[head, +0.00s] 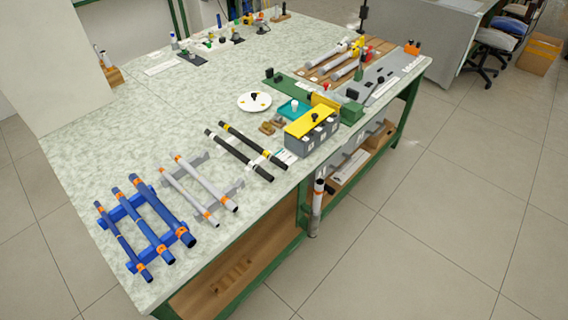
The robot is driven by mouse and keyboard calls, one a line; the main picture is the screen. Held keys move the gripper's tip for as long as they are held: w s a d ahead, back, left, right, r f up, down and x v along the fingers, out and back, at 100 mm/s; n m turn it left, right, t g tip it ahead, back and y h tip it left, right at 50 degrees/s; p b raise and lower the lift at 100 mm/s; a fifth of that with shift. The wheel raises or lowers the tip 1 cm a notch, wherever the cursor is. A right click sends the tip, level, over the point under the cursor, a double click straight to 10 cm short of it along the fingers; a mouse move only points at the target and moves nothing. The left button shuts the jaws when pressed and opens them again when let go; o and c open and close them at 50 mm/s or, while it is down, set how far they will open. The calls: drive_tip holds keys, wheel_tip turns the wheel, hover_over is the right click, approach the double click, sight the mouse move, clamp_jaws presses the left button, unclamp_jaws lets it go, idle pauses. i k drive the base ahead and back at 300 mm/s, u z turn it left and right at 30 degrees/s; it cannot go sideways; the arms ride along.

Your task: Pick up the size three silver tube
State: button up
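Two silver tubes with orange bands lie side by side on a grey rack near the table's front edge: a thinner left tube (191,192) and a thicker right tube (207,182). The grey rack (236,186) has bare room to the right of them. Another pale silver tube (317,202) with an orange band and dark upper end stands nearly upright by the table's front side; what holds it is unclear. Size marks are too small to read. My gripper is not in view.
A blue rack (133,267) with three blue tubes (147,226) lies left of the silver ones. Two black tubes (240,157) lie to the right, then a grey box with a yellow top (311,119). Floor (400,250) in front is clear.

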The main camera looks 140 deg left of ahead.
sight(233, 207)
drive_tip(key=z, duration=2.05)
drive_tip(key=k, duration=1.6)
drive_tip(key=z, duration=1.45)
